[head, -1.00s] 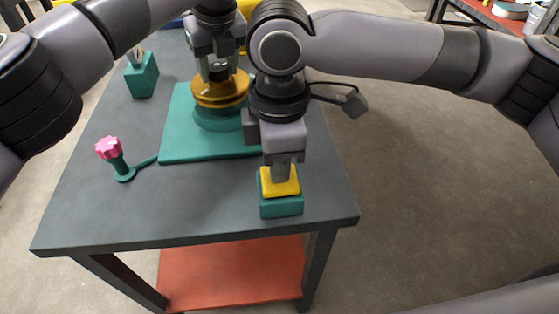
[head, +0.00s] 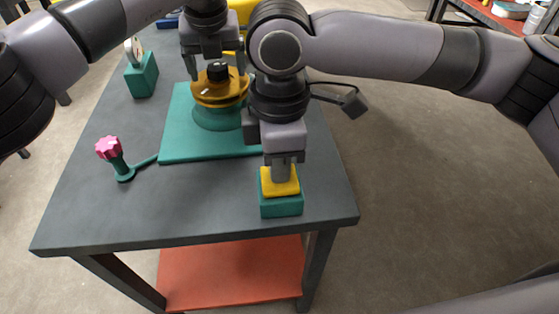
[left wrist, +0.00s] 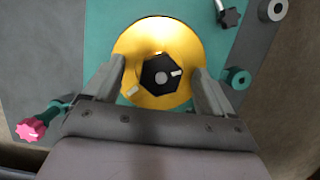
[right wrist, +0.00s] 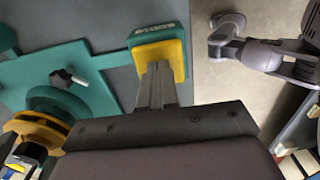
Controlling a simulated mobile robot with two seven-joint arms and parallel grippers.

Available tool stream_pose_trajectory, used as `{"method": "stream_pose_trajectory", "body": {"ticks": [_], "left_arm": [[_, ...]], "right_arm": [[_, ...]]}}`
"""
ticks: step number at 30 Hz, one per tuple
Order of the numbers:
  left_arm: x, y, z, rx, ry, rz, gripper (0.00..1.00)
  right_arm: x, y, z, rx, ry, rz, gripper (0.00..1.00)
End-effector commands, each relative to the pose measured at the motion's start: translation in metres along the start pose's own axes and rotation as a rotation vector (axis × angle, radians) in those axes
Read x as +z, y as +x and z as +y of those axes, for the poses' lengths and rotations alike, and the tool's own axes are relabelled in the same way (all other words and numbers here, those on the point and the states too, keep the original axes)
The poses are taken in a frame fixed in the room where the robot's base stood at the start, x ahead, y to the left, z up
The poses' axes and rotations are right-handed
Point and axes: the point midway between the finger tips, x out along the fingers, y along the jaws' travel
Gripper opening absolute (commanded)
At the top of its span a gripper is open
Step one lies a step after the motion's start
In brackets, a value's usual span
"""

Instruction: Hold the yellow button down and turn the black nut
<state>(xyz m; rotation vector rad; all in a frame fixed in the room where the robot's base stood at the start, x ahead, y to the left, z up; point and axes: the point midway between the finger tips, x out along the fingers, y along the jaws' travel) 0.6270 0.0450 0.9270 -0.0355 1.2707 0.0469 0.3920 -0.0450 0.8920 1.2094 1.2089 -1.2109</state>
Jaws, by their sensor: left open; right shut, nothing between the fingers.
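The black nut (head: 217,71) sits on top of the round orange-yellow disc (head: 207,98) of the teal-based motor. In the left wrist view the nut (left wrist: 160,76) is a black hexagon with a white mark, and another pale mark shows on the disc (left wrist: 135,50). My left gripper (head: 216,76) is open above it, one finger on each side of the nut and apart from it. The yellow button (head: 280,184) is on a teal block (head: 281,206) at the table's front right. My right gripper (head: 281,172) is shut and empty, pointing down with its fingertips against the button's top.
A pink knob (head: 109,147) on a teal stem stands on the left of the dark table (head: 200,205). A teal block (head: 141,80) with a dial is at the back left. The front middle of the table is clear.

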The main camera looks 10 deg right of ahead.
Motion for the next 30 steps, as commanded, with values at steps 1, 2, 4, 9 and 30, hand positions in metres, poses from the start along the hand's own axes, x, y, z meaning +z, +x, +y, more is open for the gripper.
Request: {"method": "stream_pose_trajectory", "body": {"ticks": [1,2,4,9,30], "left_arm": [[0.0002,0.0006,0.0011,-0.018,0.053,0.000,0.85],[0.0001,0.0006,0.0013,-0.028,0.087,0.001,0.85],[0.0001,0.0006,0.0013,-0.053,0.163,0.001,0.85],[0.0003,0.0007,0.0020,-0.107,0.340,0.001,0.85],[0.0013,0.0006,0.0045,-0.282,0.905,0.001,0.85]], "right_arm": [[0.0004,0.0018,-0.0006,-0.003,0.000,-0.003,0.00],[0.0004,0.0018,-0.0006,-0.003,0.000,-0.003,0.00],[0.0004,0.0018,-0.0007,-0.003,0.000,-0.003,0.00],[0.0004,0.0018,-0.0006,-0.003,0.000,-0.003,0.00],[0.0005,0.0017,-0.0006,-0.003,0.000,-0.003,0.00]]}}
